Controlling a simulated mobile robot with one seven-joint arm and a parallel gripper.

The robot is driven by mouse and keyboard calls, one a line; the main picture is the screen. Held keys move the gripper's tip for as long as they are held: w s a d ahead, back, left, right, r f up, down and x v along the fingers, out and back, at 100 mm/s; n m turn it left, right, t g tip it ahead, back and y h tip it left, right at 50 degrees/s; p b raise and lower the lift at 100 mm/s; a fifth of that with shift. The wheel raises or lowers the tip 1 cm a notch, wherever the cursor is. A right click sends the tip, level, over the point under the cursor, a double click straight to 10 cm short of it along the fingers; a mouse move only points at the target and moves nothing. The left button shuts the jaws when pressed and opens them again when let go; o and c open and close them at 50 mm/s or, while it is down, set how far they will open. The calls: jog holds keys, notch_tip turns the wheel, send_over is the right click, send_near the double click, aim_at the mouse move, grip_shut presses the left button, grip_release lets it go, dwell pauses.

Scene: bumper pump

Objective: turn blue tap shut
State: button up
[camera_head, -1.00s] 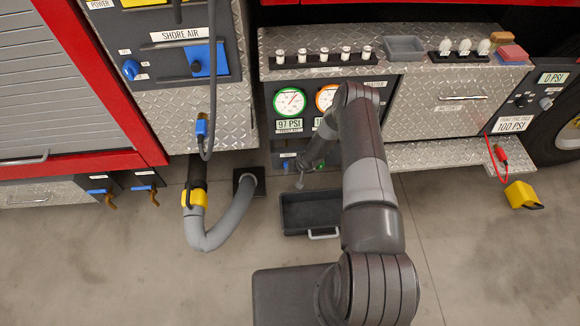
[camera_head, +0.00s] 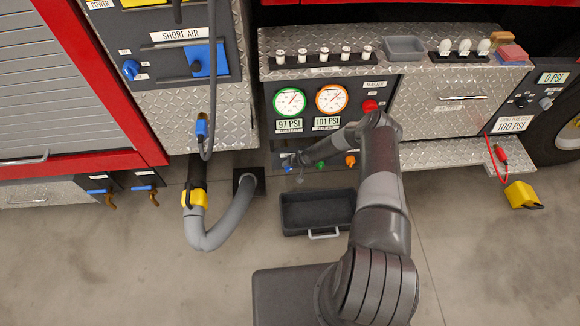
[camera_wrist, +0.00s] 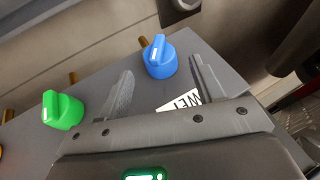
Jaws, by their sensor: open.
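The blue tap (camera_wrist: 160,57) is a round knob with a raised grip and a pale mark on it. It stands on a dark grey panel, with a brass stub beside it. My gripper (camera_wrist: 162,66) is open, its two fingers spread on either side of the tap in the wrist view.
A green tap (camera_wrist: 62,110) stands left of the blue one in the wrist view. An orange tap (camera_head: 350,160) is further right in the head view. Two gauges (camera_head: 290,101) and a red knob (camera_head: 370,106) sit above. A dark tray (camera_head: 317,212) lies below.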

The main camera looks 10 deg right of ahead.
jog(key=shift+x, duration=2.15)
jog(key=shift+c, duration=0.2)
jog(key=c, duration=0.9)
